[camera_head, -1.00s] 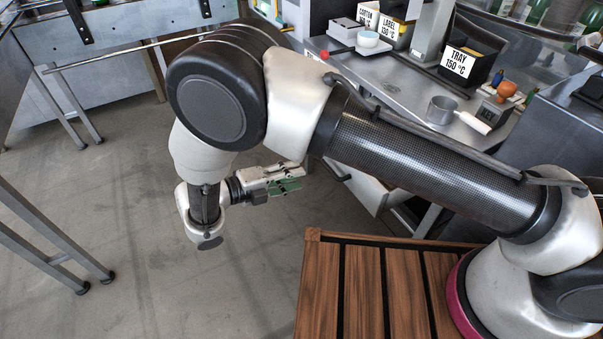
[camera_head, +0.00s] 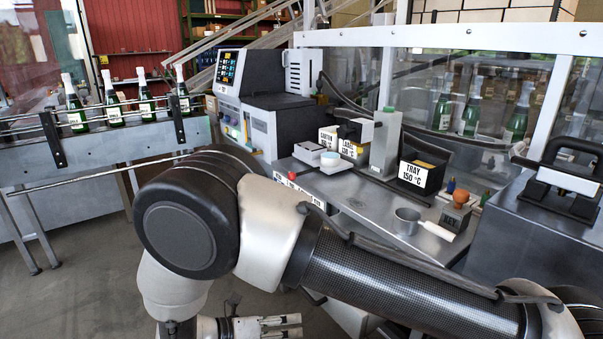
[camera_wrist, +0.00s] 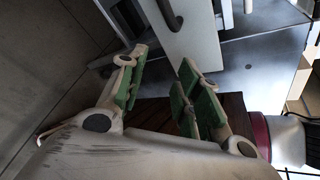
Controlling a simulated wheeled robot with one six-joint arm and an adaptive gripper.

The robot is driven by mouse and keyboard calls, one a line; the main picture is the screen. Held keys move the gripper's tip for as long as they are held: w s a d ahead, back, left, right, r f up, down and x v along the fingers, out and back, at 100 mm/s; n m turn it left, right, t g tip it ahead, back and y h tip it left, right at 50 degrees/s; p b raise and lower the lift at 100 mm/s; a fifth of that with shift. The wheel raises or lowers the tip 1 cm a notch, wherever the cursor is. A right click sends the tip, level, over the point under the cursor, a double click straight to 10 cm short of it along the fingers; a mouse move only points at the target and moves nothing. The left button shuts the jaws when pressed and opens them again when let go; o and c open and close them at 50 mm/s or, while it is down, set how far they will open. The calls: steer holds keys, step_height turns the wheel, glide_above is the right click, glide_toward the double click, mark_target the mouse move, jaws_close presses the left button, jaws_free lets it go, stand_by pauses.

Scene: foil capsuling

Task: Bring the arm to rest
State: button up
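My gripper (camera_head: 283,323) shows at the bottom edge of the head view, below my bent elbow, clear of the workbench. In the wrist view my gripper (camera_wrist: 163,62) has its two green-padded fingers apart with nothing between them. My arm is folded, with the elbow up in front of the bench. The lower part of my wrist is cut off by the frame edge in the head view.
A display machine (camera_head: 240,85) stands behind. Green bottles (camera_head: 112,105) stand on a conveyor at left. Open floor lies below left.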

steer(key=w+d+r+m+g+y, duration=0.2)
steer(key=d+r+m+g+y, duration=0.6)
steer(key=d+r+m, duration=1.25)
steer(key=s+d+r+m+t+y, duration=0.2)
steer(key=d+r+m, duration=0.4)
steer(key=d, duration=0.4)
steer(key=s+d+r+m+t+y, duration=0.2)
steer(key=s+d+r+m+t, duration=0.2)
steer(key=d+r, duration=0.5)
steer(key=s+m, duration=0.2)
steer(key=s, duration=0.1)
steer(key=shift+d+r+m+t, duration=0.25)
steer(key=shift+d+m+t, duration=0.05)
steer(key=shift+d+m, duration=0.05)
